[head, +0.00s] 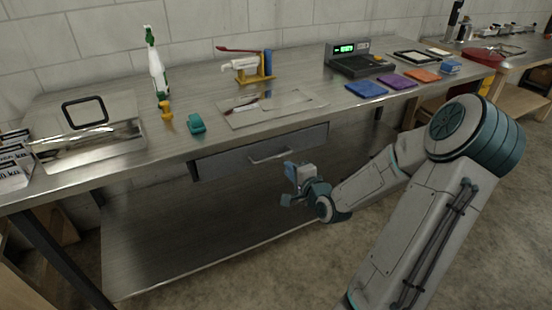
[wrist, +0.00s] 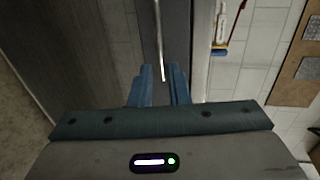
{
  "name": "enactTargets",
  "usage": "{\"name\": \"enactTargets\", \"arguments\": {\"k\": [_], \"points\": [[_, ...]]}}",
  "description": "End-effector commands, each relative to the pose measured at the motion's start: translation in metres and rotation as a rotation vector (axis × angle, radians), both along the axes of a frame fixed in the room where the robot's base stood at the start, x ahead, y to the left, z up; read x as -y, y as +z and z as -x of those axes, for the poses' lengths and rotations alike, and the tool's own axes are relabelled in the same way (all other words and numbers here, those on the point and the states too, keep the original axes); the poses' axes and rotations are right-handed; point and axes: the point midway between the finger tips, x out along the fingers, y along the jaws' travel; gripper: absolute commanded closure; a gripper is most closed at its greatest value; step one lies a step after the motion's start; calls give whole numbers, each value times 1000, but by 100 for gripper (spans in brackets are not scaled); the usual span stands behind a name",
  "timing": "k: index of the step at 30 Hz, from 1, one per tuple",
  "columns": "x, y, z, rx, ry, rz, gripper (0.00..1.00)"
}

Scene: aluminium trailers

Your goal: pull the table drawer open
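The table drawer (head: 230,160) is a grey metal front under the tabletop, and it looks shut. Its bar handle (head: 270,156) is on the front. In the wrist view the handle (wrist: 159,40) is a thin bright bar that runs down toward the gap between my fingers. My gripper (head: 287,184) is open, with blue fingers, in front of the table near the right end of the handle. In the wrist view my gripper (wrist: 160,88) shows empty space between its fingers. I cannot tell whether the handle end reaches between them; no contact is visible.
The metal table (head: 215,85) carries a spray bottle (head: 157,70), a teal object (head: 196,123), a scale (head: 357,62) and coloured pads (head: 366,89). A lower shelf (head: 190,235) lies below the drawer. Open concrete floor (head: 290,265) lies in front.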

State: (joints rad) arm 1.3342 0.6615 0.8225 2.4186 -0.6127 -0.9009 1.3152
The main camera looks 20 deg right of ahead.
Motion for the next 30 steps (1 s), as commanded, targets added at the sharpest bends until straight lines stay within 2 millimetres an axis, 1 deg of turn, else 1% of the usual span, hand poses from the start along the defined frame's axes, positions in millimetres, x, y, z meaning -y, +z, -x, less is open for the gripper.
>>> {"name": "enactTargets", "arguments": {"k": [1,9,12,15,21,29,30], "points": [[-2,-4,-11,2,4,0,84],[-2,-15,-66,0,0,2,84],[-3,-18,-82,0,-1,1,84],[-2,-20,-94,-1,-3,2,84],[-2,-22,-105,-1,-4,3,84],[-1,-23,-106,-2,-4,3,84],[-1,-23,-106,-2,-4,3,95]]}}
